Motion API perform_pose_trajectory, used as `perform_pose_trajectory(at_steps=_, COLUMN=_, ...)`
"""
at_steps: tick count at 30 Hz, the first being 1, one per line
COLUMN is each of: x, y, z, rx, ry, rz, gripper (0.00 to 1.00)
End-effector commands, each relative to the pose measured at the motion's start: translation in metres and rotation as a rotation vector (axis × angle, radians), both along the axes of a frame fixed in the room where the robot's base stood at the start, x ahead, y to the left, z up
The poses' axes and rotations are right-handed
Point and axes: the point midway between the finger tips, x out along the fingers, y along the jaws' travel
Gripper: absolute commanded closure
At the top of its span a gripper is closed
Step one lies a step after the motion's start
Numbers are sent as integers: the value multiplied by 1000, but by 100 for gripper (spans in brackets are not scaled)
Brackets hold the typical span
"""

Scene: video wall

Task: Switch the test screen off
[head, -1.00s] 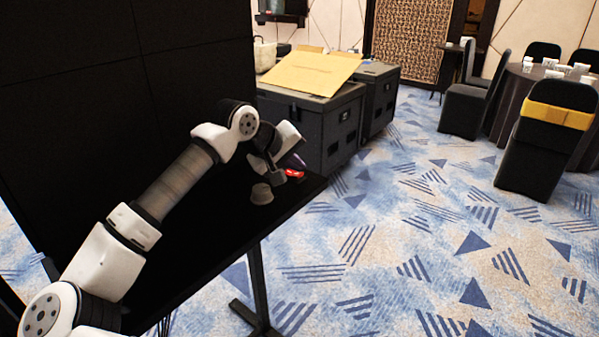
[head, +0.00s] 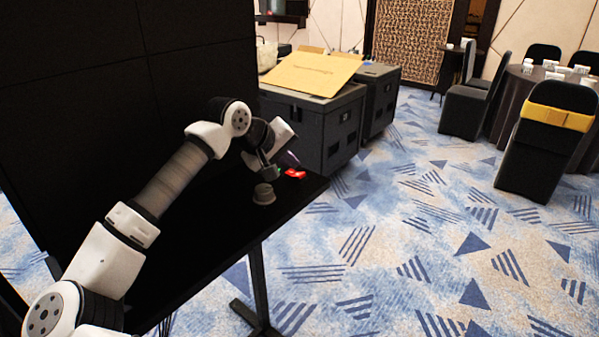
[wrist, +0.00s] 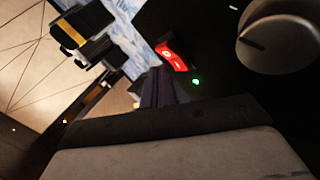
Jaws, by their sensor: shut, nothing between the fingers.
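A red object with white marks (head: 295,174) is near the far right end of a black table (head: 215,228). In the wrist view the red object (wrist: 171,55) has a small lit green light (wrist: 196,82) beside it. A grey round knob-like thing (head: 264,194) stands nearer on the table and shows at the top right of the wrist view (wrist: 278,38). My gripper (head: 268,172) is shut and empty, just left of the red object and above the grey thing. Contact cannot be told. The tall black panels (head: 120,80) at left show no picture.
Dark cases (head: 325,125) with a cardboard sheet (head: 312,72) on top stand behind the table end. Dark chairs (head: 545,150) and a round table (head: 515,85) are at the right. The patterned carpet (head: 400,240) between is clear.

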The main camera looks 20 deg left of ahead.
Motion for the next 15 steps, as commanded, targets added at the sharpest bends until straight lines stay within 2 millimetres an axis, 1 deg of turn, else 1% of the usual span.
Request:
perform_pose_trajectory(at_steps=1, x=4, y=-6, z=3, rx=-10, ry=0, rz=-12, gripper=100)
perform_pose_trajectory(at_steps=10, x=6, y=5, z=35, rx=-6, ry=-1, rz=-10, gripper=100)
perform_pose_trajectory(at_steps=12, x=7, y=6, z=40, rx=-6, ry=-1, rz=-9, gripper=100)
perform_pose_trajectory(at_steps=15, x=6, y=7, z=41, rx=-6, ry=-1, rz=-9, gripper=100)
